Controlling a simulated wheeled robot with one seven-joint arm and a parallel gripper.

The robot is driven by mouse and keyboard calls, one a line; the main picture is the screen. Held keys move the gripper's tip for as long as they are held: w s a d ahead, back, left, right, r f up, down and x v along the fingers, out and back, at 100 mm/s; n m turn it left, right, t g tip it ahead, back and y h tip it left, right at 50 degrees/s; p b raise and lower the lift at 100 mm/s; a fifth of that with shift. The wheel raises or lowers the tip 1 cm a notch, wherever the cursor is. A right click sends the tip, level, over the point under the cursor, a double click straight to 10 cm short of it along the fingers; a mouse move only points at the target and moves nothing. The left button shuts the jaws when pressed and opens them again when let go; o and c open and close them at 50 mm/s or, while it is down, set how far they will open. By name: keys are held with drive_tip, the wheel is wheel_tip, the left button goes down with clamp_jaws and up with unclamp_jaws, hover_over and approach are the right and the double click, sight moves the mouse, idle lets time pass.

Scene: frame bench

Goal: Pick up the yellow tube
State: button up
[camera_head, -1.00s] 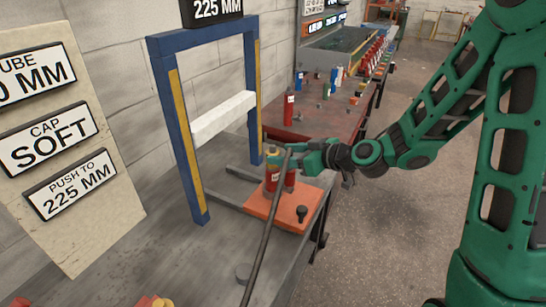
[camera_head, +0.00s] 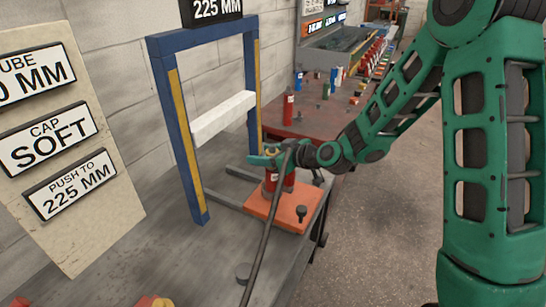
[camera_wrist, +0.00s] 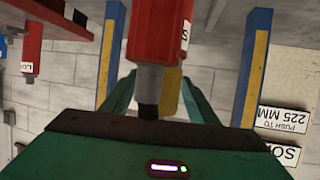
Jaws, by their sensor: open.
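In the wrist view a yellow piece (camera_wrist: 172,94) shows between my gripper's jaws, mostly hidden behind a red tube (camera_wrist: 157,35) with a grey neck and black tip. I cannot tell how much of the yellow piece is a tube. My gripper (camera_head: 264,160) is at the tops of two red tubes (camera_head: 271,182) on the orange base, and hides what is behind it. The wrist view shows its green fingers (camera_wrist: 158,84) apart, with the red tube's tip and the yellow piece between them; contact cannot be told.
The orange base (camera_head: 270,209) carries a dark knob (camera_head: 302,213). A blue frame (camera_head: 180,130) with a white crossbar stands at left. A further red tube (camera_head: 288,107) stands on the reddish bench behind. The near grey bench (camera_head: 190,260) is largely clear.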

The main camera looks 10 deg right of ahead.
drive_tip(key=c, duration=1.3)
